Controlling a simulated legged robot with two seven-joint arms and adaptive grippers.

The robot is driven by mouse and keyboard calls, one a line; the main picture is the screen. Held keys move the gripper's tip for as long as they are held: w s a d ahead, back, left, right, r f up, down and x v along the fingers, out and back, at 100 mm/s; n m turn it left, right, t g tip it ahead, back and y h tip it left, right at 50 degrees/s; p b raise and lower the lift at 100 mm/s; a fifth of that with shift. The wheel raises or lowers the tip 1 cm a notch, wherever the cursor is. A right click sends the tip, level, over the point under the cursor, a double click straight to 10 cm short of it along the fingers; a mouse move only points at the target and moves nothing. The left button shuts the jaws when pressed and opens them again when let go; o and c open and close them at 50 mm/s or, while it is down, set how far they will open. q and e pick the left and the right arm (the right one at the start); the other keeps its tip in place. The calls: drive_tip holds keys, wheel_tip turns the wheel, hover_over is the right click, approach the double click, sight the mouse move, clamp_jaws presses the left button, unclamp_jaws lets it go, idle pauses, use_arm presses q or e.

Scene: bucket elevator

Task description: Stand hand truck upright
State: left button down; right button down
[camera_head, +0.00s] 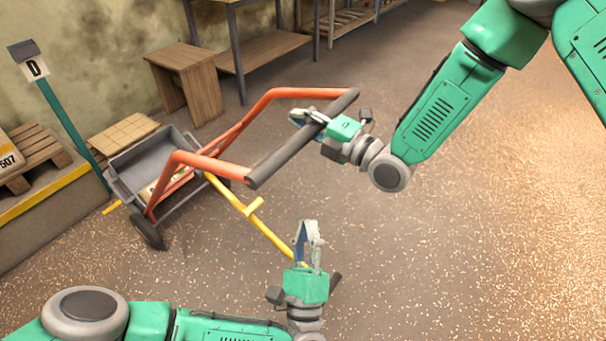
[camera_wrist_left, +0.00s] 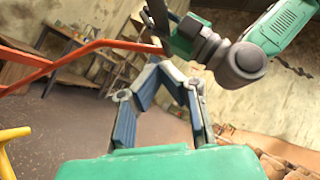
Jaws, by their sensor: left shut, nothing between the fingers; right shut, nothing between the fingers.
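The hand truck has an orange tube frame (camera_head: 205,165), a dark crossbar grip (camera_head: 285,155), a grey tray (camera_head: 150,165) and dark wheels (camera_head: 147,230). It is tilted, its handle raised towards me. A yellow bar (camera_head: 238,205) runs from it down to the lower right, passing behind my left gripper. My right gripper (camera_head: 300,116) is shut at the crossbar's middle, with nothing visibly held; exact contact is unclear. My left gripper (camera_head: 308,226) is shut and empty, below the crossbar and beside the yellow bar. The left wrist view shows its fingers (camera_wrist_left: 160,68) and the orange frame (camera_wrist_left: 60,62).
A sign post marked D (camera_head: 62,115), a pallet on a yellow-edged ledge (camera_head: 45,205) and a flat slatted wooden piece (camera_head: 122,135) stand at left. A wooden stool (camera_head: 185,80) and shelves (camera_head: 262,50) line the wall. The speckled floor (camera_head: 480,240) at right is clear.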

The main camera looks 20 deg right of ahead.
use_arm(q)
drive_tip(key=a+r+x, duration=0.1)
drive_tip(key=a+x, duration=0.1)
drive_tip(key=x, duration=1)
drive_tip(key=shift+w+a+r, duration=0.15)
drive_tip(key=shift+w+r, duration=0.05)
drive_tip(key=shift+r, duration=0.3)
use_arm(e)
drive_tip(key=shift+a+r, duration=0.1)
drive_tip(key=shift+r, duration=0.1)
use_arm(q)
drive_tip(key=shift+r, duration=0.1)
